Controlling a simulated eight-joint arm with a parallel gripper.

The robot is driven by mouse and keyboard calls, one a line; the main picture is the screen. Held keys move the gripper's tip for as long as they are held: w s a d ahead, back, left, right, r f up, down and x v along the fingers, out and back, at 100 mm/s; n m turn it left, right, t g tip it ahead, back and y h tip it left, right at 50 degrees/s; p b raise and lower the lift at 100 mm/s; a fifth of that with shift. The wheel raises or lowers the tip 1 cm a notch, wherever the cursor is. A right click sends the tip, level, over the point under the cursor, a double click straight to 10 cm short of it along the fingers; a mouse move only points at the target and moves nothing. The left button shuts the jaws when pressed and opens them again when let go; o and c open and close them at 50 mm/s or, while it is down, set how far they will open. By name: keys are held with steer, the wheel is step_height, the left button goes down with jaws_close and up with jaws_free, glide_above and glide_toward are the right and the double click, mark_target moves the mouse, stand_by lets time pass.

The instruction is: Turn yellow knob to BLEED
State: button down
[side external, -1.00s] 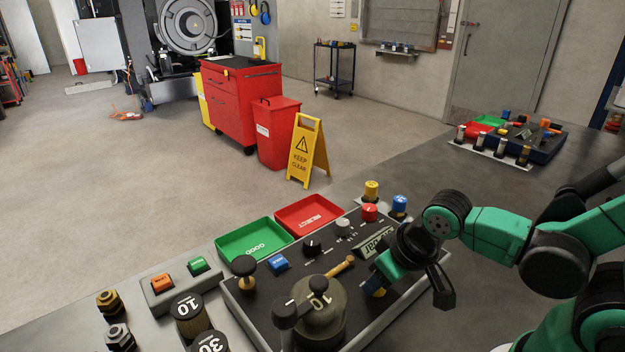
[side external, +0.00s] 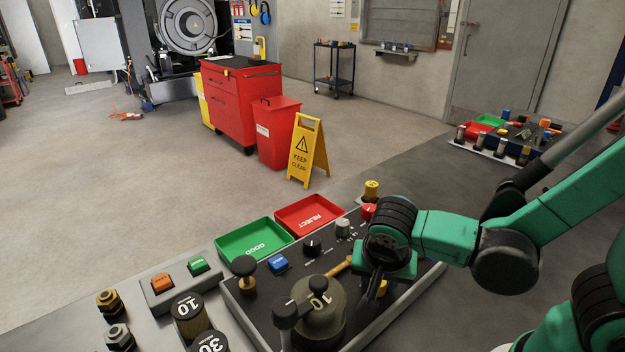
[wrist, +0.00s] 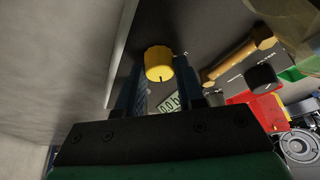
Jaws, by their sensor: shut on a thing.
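The yellow knob (wrist: 159,62) sits on the dark panel, low at its right part. In the side view only a sliver of the yellow knob (side external: 382,290) shows beside my fingers. My gripper (side external: 373,292) points down onto it. In the wrist view my gripper (wrist: 161,75) has a finger on either side of the knob and is shut on it. A small dark mark shows on the knob's face. The BLEED label cannot be read in either view.
A red knob (side external: 369,210) and yellow-topped post (side external: 371,190) stand behind. Green (side external: 255,240) and red (side external: 309,213) trays lie beyond.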

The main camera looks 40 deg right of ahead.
steer(key=shift+m+g, duration=0.4)
steer(key=shift+m, duration=0.8)
steer(key=c, duration=0.5)
jaws_free()
steer(key=shift+c, duration=0.2)
steer(key=shift+a+r, duration=0.1)
steer(key=shift+v, duration=2.7)
